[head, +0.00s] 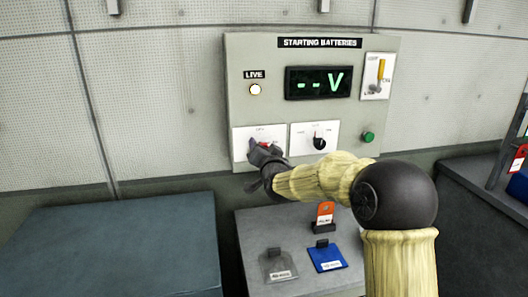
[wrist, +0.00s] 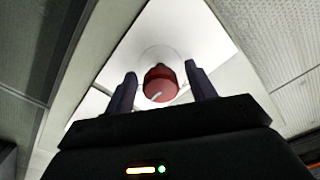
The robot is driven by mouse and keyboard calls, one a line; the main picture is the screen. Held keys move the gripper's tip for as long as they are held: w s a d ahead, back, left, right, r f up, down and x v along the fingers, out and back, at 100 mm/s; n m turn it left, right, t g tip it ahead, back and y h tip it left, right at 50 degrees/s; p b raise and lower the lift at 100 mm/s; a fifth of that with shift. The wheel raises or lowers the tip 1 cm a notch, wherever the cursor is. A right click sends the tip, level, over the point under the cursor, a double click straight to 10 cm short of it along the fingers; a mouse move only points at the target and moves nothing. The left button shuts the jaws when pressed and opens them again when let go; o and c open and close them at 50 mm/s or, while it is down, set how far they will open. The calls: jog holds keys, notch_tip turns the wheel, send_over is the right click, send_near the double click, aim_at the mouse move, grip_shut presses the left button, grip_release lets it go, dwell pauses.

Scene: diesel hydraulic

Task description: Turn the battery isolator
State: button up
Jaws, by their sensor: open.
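The battery isolator is a red round knob (wrist: 160,84) with a pale line on its face, mounted on a white plate (head: 240,153) at the lower left of the starting batteries panel. My gripper (wrist: 158,88) is open, with one dark finger on each side of the knob. A narrow gap shows between the knob and the fingers; I cannot tell whether either touches. My gripper also shows in the head view (head: 254,146), close against the plate.
The panel (head: 240,105) also carries a lit LIVE lamp (head: 255,89), a display (head: 319,82) reading "-- V", a black selector (head: 319,143), a yellow-handled lever (head: 381,71) and a green button (head: 367,136). Tags lie on the grey cabinet (head: 262,222) below. A blue-grey box (head: 120,250) stands left.

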jog(key=shift+s, duration=0.1)
jog(key=b+v, duration=0.2)
jog(key=v, duration=1.5)
jog(key=shift+s, duration=0.1)
jog(key=s+d+f+n+g+h, duration=0.2)
jog(key=s+d+f+g, duration=0.35)
jog(key=f, duration=0.45)
jog(key=s+d+f+n+g+h, duration=0.1)
jog(key=s+d+f+g+h, duration=0.1)
jog(key=s+d+f+g, duration=0.55)
jog(key=s+d+f+g+h, duration=0.1)
jog(key=s+d+f, duration=0.2)
jog(key=s+f, duration=0.4)
jog(key=w+p+v, duration=0.2)
jog(key=p+v, duration=0.7)
jog(key=w+r+p+v, duration=0.1)
jog(key=w+p+v, duration=0.1)
jog(key=p+v, duration=0.6)
jog(key=shift+r+n+g+p, duration=0.4)
jog(key=shift+r, duration=0.35)
